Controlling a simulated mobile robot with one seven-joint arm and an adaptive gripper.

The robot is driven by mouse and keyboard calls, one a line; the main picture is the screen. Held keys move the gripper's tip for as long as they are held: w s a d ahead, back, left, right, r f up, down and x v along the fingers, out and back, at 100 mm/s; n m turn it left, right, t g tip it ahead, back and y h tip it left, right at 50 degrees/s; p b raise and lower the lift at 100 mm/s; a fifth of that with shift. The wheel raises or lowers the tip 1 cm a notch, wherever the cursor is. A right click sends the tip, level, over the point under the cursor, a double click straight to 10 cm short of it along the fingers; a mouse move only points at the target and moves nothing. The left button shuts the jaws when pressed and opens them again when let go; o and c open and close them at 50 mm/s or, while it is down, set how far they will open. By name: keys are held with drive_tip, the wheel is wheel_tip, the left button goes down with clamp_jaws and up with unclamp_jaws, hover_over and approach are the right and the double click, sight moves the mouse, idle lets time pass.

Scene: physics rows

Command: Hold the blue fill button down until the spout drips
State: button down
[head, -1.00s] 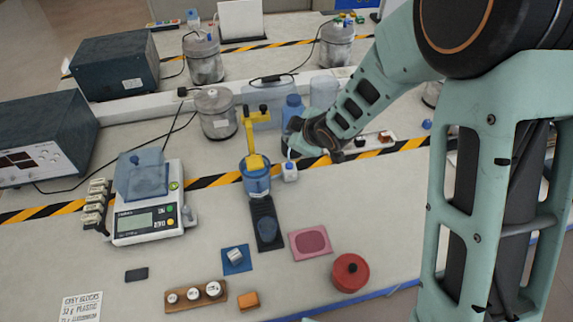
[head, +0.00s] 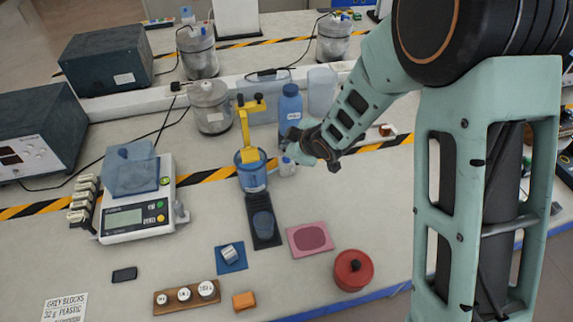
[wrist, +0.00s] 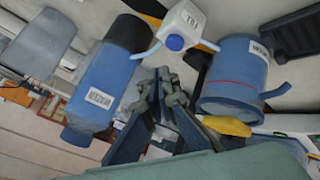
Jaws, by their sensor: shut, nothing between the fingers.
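The white pump box (head: 287,169) stands just right of the overflow can; in the wrist view the box (wrist: 188,22) shows its round blue fill button (wrist: 175,43). The translucent blue can (head: 252,175) has a red line and a short side spout (wrist: 275,92) in the wrist view. I see no drip at the spout. A dark blue cup (head: 263,224) sits in front of the can. My gripper (wrist: 165,88) is shut and empty, close to the button with a visible gap in the wrist view. In the head view my gripper (head: 300,148) hides part of the box top.
A blue bottle (head: 290,104) stands close behind my gripper. A yellow arm (head: 250,135) rises over the can. A scale (head: 138,208) is at left; a pink mat (head: 310,239) and red pot (head: 353,270) are at front right. The bench right of the box is mostly clear.

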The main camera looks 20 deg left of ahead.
sight(287, 160)
drive_tip(key=shift+f+b, duration=0.55)
drive_tip(key=shift+f, duration=0.4)
idle(0.7)
drive_tip(key=shift+f+b, duration=0.45)
drive_tip(key=shift+b, duration=0.15)
drive_tip(key=shift+f+b, duration=0.45)
idle(5.3)
